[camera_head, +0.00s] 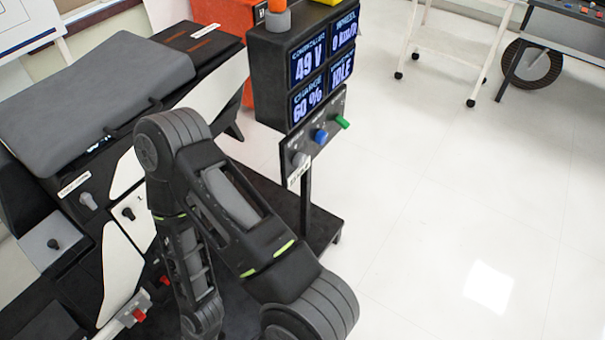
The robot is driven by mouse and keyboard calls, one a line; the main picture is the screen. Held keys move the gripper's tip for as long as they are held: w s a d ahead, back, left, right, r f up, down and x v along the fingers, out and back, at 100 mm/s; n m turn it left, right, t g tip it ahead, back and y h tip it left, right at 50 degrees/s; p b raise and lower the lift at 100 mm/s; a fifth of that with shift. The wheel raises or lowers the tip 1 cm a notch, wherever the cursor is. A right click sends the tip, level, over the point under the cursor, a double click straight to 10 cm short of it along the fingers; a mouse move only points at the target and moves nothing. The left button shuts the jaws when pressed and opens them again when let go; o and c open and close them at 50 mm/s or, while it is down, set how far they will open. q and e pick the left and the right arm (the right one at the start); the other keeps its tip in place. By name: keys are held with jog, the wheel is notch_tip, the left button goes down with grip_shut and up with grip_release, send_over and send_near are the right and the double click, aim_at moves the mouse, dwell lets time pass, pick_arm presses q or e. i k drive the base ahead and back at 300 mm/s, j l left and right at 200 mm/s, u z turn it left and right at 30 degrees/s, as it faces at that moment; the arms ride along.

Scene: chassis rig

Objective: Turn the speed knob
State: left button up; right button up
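A black control panel (316,146) on a post carries a grey knob (300,160), a blue knob (320,136) and a green knob (342,122). Their labels are too small to read, so I cannot tell which is the speed knob. Above it a display box (305,63) reads 49 V, 0 km/h, 60 % and IDLE. One of my black arms bends up in front of the rig, left of and below the panel. Its lower end leaves the bottom edge. Neither gripper shows.
The rig (105,85) with a grey padded top stands at the left, with more small knobs on its side. An orange box (228,18) is behind it. A white wheeled cart (455,35) and a wheel (533,64) are at the back right. The right floor is clear.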

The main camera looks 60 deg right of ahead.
aim_at(300, 160)
jog(key=k+l+z, duration=0.65)
jog(key=z, duration=0.2)
jog(key=k+l+z, duration=0.25)
jog(key=l+z, duration=0.15)
jog(key=l, duration=0.15)
